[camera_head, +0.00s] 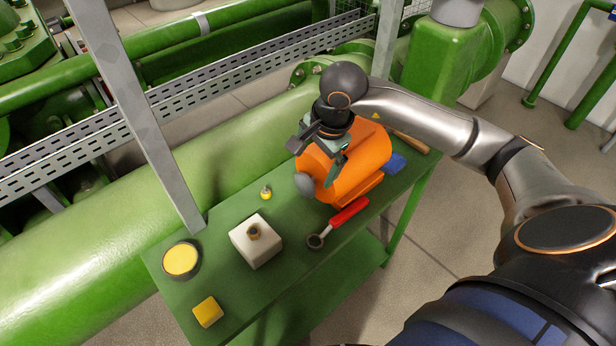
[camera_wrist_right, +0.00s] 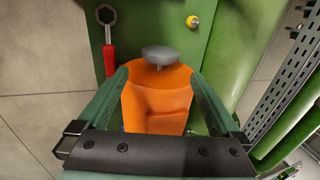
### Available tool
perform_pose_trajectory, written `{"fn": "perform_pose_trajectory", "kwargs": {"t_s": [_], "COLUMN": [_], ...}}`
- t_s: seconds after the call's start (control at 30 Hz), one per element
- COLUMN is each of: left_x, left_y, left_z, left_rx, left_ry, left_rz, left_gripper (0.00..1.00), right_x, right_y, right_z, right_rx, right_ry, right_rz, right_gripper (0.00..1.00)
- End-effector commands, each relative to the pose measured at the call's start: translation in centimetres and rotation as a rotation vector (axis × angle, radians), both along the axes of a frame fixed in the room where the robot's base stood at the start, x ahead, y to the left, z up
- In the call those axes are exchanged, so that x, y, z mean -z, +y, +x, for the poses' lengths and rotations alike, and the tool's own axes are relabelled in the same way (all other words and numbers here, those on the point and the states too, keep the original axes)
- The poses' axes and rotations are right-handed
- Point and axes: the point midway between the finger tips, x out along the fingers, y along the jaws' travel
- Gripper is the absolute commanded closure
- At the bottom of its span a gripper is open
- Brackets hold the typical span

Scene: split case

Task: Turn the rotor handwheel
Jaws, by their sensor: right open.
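The orange pump-like body (camera_head: 352,166) lies on the green bench top (camera_head: 215,230). A grey round handwheel (camera_head: 304,184) sticks out of its near left end. In the right wrist view the grey handwheel (camera_wrist_right: 160,55) sits beyond the orange body (camera_wrist_right: 157,100). My right gripper (camera_head: 333,165) is above the orange body, its fingers apart. In the right wrist view the two green fingers (camera_wrist_right: 160,75) stand on either side of the orange body, with the handwheel ahead between the tips. I cannot tell whether the fingers touch anything. My left gripper is not in view.
A red-handled ring wrench (camera_head: 338,222), a white block (camera_head: 256,241) with a brass piece, a small yellow item (camera_head: 265,192), a round yellow-topped dish (camera_head: 181,260) and a yellow block (camera_head: 208,311) are on the bench. A grey post (camera_head: 140,115) and green pipes stand behind.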

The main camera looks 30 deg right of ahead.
Motion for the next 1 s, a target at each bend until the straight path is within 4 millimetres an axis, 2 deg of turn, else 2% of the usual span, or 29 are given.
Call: {"fn": "perform_pose_trajectory", "kwargs": {"t_s": [0.1, 0.33, 0.5, 0.77, 1.0], "left_x": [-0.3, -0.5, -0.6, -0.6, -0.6], "left_y": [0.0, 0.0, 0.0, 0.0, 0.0], "left_z": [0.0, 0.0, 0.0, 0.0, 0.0], "left_rx": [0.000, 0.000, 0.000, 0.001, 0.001], "left_ry": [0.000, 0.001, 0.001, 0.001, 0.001], "left_rz": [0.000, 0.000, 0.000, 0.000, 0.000], "left_gripper": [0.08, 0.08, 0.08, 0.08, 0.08], "right_x": [2.5, 5.9, 6.9, 7.0, 7.0], "right_y": [0.2, 0.3, 0.3, 0.3, 0.3], "right_z": [0.5, 1.5, 1.8, 1.9, 1.9], "right_rx": [0.000, 0.001, -0.001, -0.001, -0.001], "right_ry": [0.005, 0.002, 0.000, -0.001, -0.001], "right_rz": [0.002, 0.003, 0.003, 0.002, 0.003], "right_gripper": [0.00, 0.00, 0.00, 0.00, 0.25]}}
